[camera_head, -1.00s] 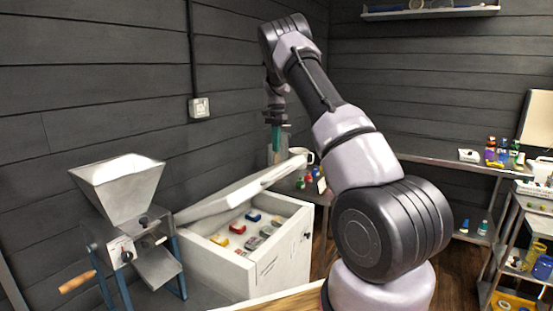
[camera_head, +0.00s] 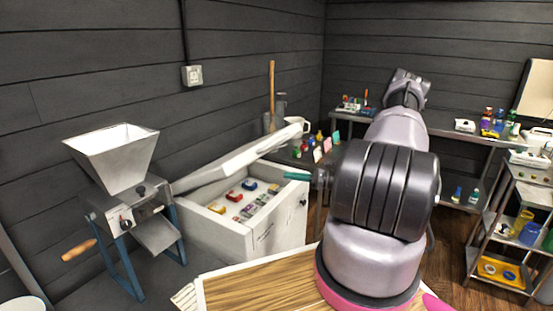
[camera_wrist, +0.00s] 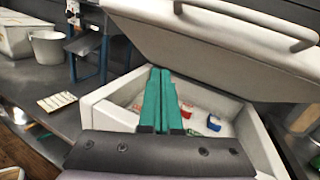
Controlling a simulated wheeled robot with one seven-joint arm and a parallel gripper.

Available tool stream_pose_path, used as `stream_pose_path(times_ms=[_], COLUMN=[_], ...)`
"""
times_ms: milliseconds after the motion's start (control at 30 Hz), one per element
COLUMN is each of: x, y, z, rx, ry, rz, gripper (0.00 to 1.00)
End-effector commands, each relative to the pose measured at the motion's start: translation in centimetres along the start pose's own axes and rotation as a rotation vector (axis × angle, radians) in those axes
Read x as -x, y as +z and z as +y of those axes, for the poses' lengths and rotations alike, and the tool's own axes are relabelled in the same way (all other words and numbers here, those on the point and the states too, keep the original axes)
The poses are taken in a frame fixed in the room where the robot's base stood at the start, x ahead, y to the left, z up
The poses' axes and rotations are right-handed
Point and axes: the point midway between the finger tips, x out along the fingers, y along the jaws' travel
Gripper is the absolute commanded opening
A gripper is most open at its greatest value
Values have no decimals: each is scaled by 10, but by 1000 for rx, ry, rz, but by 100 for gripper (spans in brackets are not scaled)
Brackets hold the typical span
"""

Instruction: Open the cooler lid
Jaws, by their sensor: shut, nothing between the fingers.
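The cooler (camera_head: 264,238) is a white box standing between the grain mill and my arm. Its white lid (camera_head: 235,163) is tilted, raised partway, so the inside shows. In the wrist view the lid (camera_wrist: 215,62) slants across the upper right, with a bar handle (camera_wrist: 262,28) on it. Small red, blue and yellow items (camera_head: 232,197) lie inside. My gripper (camera_head: 286,176) is at the cooler's right side, near the rim and below the lid's raised end. Its teal fingers (camera_wrist: 160,72) are together and empty, in front of the cooler opening. Whether they touch the cooler cannot be told.
A grain mill (camera_head: 122,185) with a metal hopper stands left of the cooler. A wooden-topped surface (camera_head: 262,290) lies in front. A shelf rack (camera_head: 512,215) stands at the right.

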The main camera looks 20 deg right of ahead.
Motion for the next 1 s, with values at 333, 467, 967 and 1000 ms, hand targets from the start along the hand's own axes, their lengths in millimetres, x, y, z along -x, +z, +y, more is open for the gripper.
stream_pose_path(times_ms=[333, 467, 967, 1000], x=[37, 26, -59, -62], y=[-20, -18, 6, 11], z=[-21, -26, -63, -65], rx=[-101, -100, -98, -99], ry=[-386, -388, -384, -384], rz=[-191, -193, -190, -190], gripper=[0, 0, 0, 0])
